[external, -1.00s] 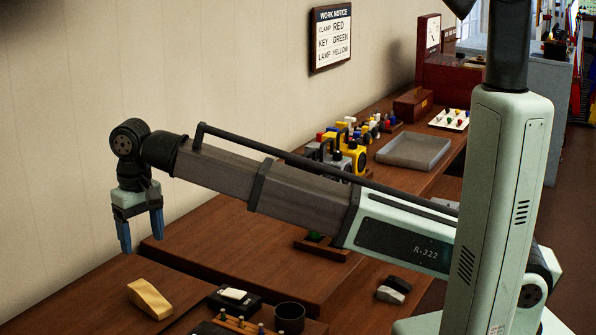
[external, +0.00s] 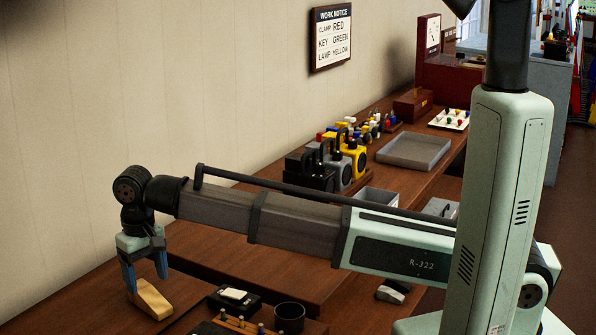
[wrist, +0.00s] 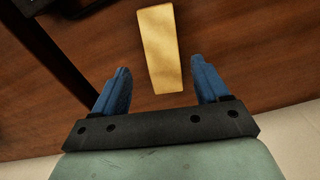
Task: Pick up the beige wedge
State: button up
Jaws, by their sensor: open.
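The beige wedge (external: 152,299) lies on the brown wooden bench at the lower left of the external view. It also shows in the wrist view (wrist: 160,48), top centre, as a long pale block. My gripper (external: 146,277) is directly above the wedge in the external view, with its blue fingers pointing down and apart. In the wrist view my gripper (wrist: 160,80) is open, and the wedge lies between and ahead of the two fingers. The fingers partly cover the wedge's far end in the external view. I cannot tell whether they touch it.
A black box with a white top (external: 234,298) and a dark cup (external: 289,317) stand right of the wedge. Small pegs (external: 240,323) stand at the front edge. Padlock-like blocks (external: 345,165) and a grey tray (external: 414,151) sit farther back. A wall is behind.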

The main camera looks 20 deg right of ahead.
aim_at(147, 291)
jog(key=shift+a+f, duration=0.15)
jog(key=shift+f, duration=0.95)
jog(key=shift+a+f, duration=0.1)
jog(key=shift+f, duration=1)
jog(key=shift+c, duration=0.4)
jog(key=c, duration=1)
jog(key=shift+r, duration=0.15)
